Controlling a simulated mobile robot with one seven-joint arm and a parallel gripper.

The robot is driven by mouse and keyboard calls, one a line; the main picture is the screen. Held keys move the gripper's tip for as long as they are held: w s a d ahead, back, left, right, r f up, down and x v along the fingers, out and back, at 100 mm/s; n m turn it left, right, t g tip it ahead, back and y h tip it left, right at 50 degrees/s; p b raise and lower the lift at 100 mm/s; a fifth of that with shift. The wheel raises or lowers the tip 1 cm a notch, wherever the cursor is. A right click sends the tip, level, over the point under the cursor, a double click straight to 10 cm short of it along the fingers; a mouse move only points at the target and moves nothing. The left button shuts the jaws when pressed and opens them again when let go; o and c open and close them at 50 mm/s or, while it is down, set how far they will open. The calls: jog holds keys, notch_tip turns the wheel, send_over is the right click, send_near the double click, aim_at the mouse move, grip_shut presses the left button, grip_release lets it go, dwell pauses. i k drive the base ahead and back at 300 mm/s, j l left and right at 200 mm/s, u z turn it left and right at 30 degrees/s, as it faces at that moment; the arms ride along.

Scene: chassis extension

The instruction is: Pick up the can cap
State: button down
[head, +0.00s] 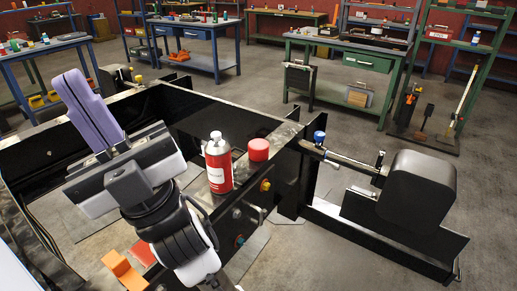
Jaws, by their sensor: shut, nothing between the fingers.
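The red can cap (258,149) sits on the black chassis beam, to the right of a red spray can (218,172). The cap and the can stand apart, with a small gap between them. The can is upright and has a white top. My gripper (72,83) is at the left, its purple fingers shut and empty, pointing up and to the left in the picture. It is well away from the cap. Nothing hides the cap.
The black chassis frame (184,105) surrounds the area, with a dark motor-like block (405,195) at the right. Orange blocks (124,268) lie at the lower left. Workbenches with tools (349,62) line the back. Open floor (300,250) shows at the lower right.

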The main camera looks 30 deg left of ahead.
aim_at(258, 149)
jog(key=i+l, duration=0.3)
jog(key=l, duration=0.15)
jog(key=i+l, duration=0.65)
jog(key=l, duration=0.2)
jog(key=i+l+u, duration=0.1)
jog(key=i+l, duration=0.15)
jog(key=l, duration=0.15)
jog(key=i+l+u, duration=0.1)
jog(key=i+l, duration=0.15)
jog(key=l, duration=0.15)
jog(key=u, duration=1.25)
jog(key=i+j+u, duration=0.1)
jog(key=i+u, duration=0.15)
jog(key=u, duration=0.15)
jog(key=i+u, duration=0.25)
jog(key=u, duration=0.15)
